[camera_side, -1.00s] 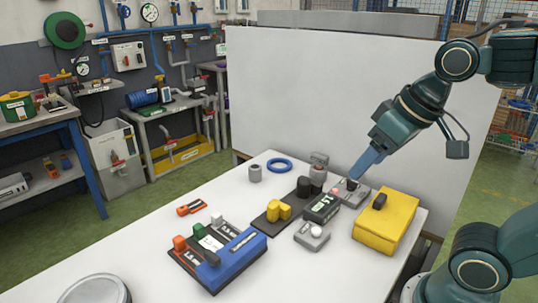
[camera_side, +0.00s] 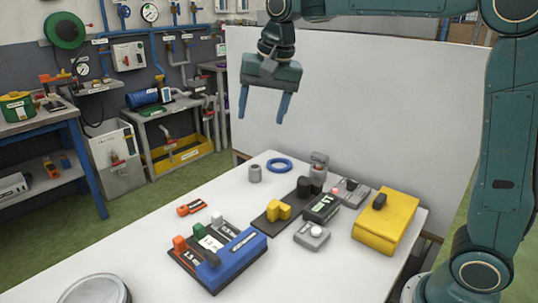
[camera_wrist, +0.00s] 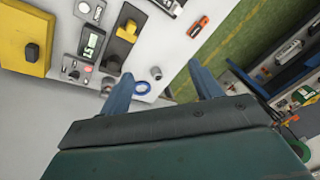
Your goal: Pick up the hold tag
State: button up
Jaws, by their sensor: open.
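A small red-orange tag (camera_side: 191,208), which I take to be the hold tag, lies on the white table left of the other devices. It also shows in the wrist view (camera_wrist: 199,26) near the table edge. Its lettering is too small to read. My gripper (camera_side: 263,106) is open and empty, with its blue fingers pointing down. It is high above the back of the table, well apart from the tag. In the wrist view my fingers (camera_wrist: 160,76) are spread wide, with nothing between them held.
A blue unit (camera_side: 240,252) with coloured levers stands just in front of the tag. A blue ring (camera_side: 279,165), grey cylinder (camera_side: 255,173), yellow part (camera_side: 279,210), black display box (camera_side: 321,207) and yellow case (camera_side: 384,222) stand further right. Table around the tag is clear.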

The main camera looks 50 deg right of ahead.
jog(key=w+a+f+m, duration=0.2)
jog(key=w+f+m, duration=0.1)
jog(key=w, duration=0.5)
jog(key=m+g, duration=0.3)
jog(key=m, duration=0.4)
send_over(194, 205)
notch_tip(194, 205, down, 20)
jog(key=shift+r, duration=0.25)
jog(key=shift+f, duration=0.6)
jog(key=shift+f, duration=3.1)
jog(key=shift+d, duration=0.1)
